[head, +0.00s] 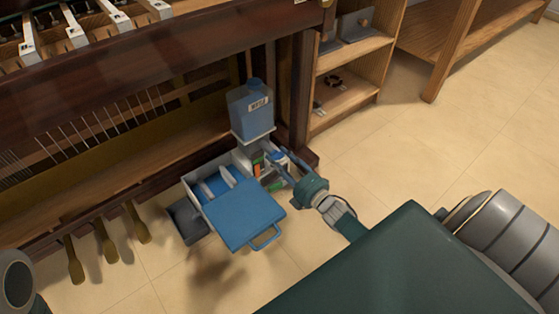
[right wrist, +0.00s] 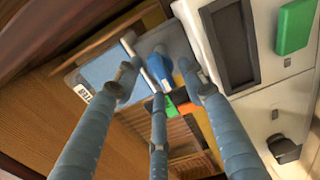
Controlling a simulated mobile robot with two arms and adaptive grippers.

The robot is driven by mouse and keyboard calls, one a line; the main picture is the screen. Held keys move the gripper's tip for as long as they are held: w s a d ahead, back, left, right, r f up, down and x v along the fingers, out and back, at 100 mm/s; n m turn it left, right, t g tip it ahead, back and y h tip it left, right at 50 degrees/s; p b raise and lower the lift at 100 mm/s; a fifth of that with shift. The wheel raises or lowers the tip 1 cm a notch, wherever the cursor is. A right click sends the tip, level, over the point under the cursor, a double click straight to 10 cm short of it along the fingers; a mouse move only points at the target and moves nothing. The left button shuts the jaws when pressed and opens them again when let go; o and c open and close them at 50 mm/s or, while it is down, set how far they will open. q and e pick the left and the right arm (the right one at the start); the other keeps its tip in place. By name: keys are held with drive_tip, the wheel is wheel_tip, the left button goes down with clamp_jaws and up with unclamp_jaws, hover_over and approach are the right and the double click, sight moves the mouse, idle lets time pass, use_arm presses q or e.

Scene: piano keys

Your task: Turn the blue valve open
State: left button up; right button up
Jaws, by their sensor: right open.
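My right gripper (head: 275,164) reaches in from the right in the head view, at the white unit under the piano, just below the blue tank (head: 250,106). Its fingers are spread. In the right wrist view the fingers of the gripper (right wrist: 165,92) are apart, and the blue valve (right wrist: 187,66) shows beyond and between their tips. I cannot tell whether any finger touches it. In the head view the valve cannot be told apart from the fingers and unit. No left gripper shows.
A blue lid with a handle (head: 240,212) sticks out at the unit's front. The piano's dark wooden leg (head: 300,90) stands close to the gripper. Brass pedals (head: 106,240) are at the left, and a shelf (head: 345,95) is behind. The tiled floor (head: 400,150) at the right is free.

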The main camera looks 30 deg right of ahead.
drive_tip(key=s, duration=1.2)
drive_tip(key=shift+d, duration=0.45)
